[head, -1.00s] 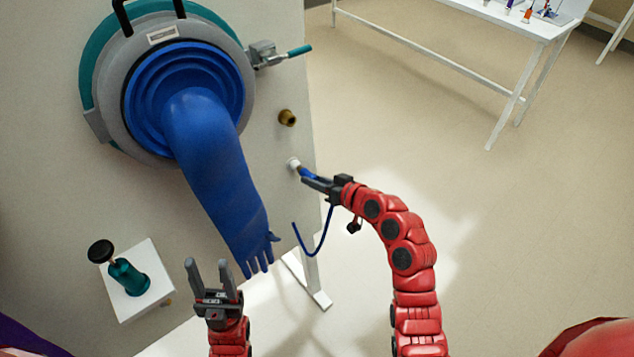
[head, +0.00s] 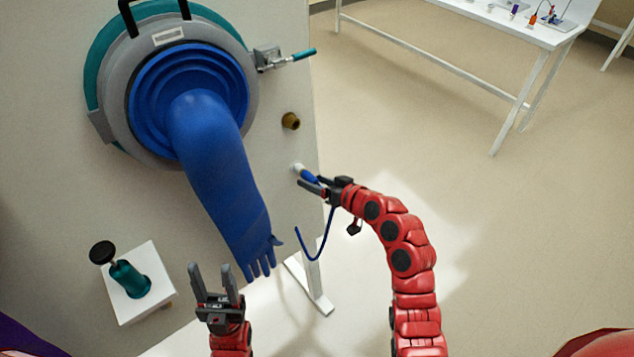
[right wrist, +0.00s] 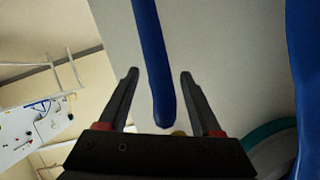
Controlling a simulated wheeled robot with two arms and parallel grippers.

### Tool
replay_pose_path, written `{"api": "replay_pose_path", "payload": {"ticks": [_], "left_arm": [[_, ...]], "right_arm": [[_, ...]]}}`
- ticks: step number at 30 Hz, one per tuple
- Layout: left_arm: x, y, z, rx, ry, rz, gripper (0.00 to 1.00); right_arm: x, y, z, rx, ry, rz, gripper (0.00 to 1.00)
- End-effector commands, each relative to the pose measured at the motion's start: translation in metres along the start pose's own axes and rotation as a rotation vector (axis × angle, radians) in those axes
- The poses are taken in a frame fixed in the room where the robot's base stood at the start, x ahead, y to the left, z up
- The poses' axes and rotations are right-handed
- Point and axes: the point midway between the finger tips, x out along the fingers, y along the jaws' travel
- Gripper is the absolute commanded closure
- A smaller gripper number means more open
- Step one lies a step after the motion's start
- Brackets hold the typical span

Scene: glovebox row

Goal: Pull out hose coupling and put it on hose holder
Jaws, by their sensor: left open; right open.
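The blue hose coupling (head: 307,175) is at a white port (head: 297,168) on the panel's right side. Its blue hose (head: 320,245) hangs below in a loop. My right gripper (head: 309,183) is open at the coupling, with a finger on each side of it. In the right wrist view a blue tube (right wrist: 155,70) runs between the open fingers (right wrist: 158,75), with a visible gap on both sides. My left gripper (head: 212,272) is open and empty, below the blue glove. I cannot tell for certain which part is the hose holder.
A brass fitting (head: 290,121) sticks out above the port. The blue glove (head: 210,150) hangs from its ring. A valve with a teal handle (head: 300,55) is at the upper right of the panel.

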Motion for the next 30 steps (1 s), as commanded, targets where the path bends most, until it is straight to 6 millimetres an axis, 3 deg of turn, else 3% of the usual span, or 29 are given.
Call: {"api": "replay_pose_path", "payload": {"ticks": [8, 21, 25, 30], "left_arm": [[-0.006, 0.000, 0.001, 0.000, 0.000, 0.000, 0.50], [-0.027, 0.001, 0.004, 0.000, 0.000, 0.000, 0.50], [-0.030, 0.002, 0.005, 0.000, 0.000, 0.000, 0.50], [-0.032, 0.002, 0.005, 0.000, 0.000, 0.000, 0.50]], "right_arm": [[-0.022, 0.002, 0.001, 0.001, 0.001, 0.002, 0.34], [-0.133, 0.003, 0.001, 0.002, 0.007, 0.005, 0.34], [-0.156, 0.002, 0.000, 0.001, 0.005, 0.002, 0.34], [-0.171, 0.001, 0.001, 0.001, 0.001, 0.001, 0.34]]}}
